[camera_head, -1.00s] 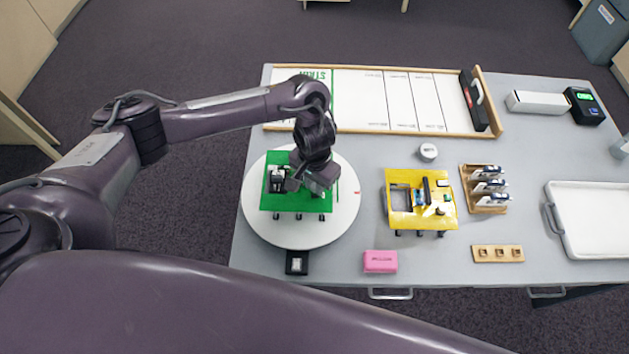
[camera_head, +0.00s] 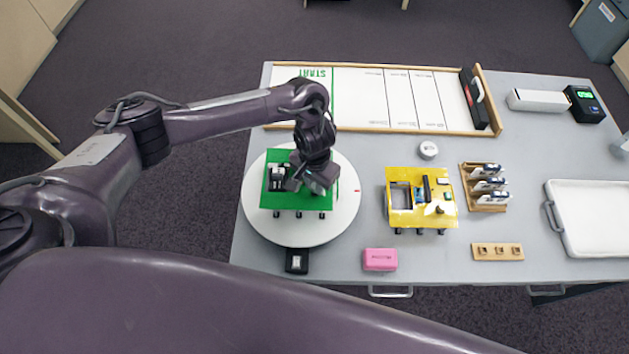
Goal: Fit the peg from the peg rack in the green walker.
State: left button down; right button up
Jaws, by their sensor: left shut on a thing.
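The green walker (camera_head: 285,202), a flat green plate on small black feet, sits on the white round turntable (camera_head: 300,236). A black and white part stands on its left half. My left gripper (camera_head: 318,188) points down over the walker's right half. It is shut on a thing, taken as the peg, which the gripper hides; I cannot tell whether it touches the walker. The peg rack (camera_head: 491,252), a small wooden block with three square holes, lies at the front right; I see no peg standing in it. My right gripper is out of view.
A yellow walker (camera_head: 405,217) stands right of the turntable. A pink block (camera_head: 380,260) and a small black box (camera_head: 297,261) lie near the front edge. A wooden holder (camera_head: 485,207), a white tray (camera_head: 590,245) and a marked track board (camera_head: 360,115) take up other table space.

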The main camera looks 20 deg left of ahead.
pick_arm(q)
jog(key=shift+f, duration=0.25)
dwell(0.6)
jog(key=shift+f+p, duration=0.1)
jog(key=shift+p, duration=0.55)
jog(key=c, duration=1.2)
grip_release()
jog(key=shift+r+p, duration=2.55)
jog(key=shift+p, duration=0.45)
jog(key=shift+r, duration=1.25)
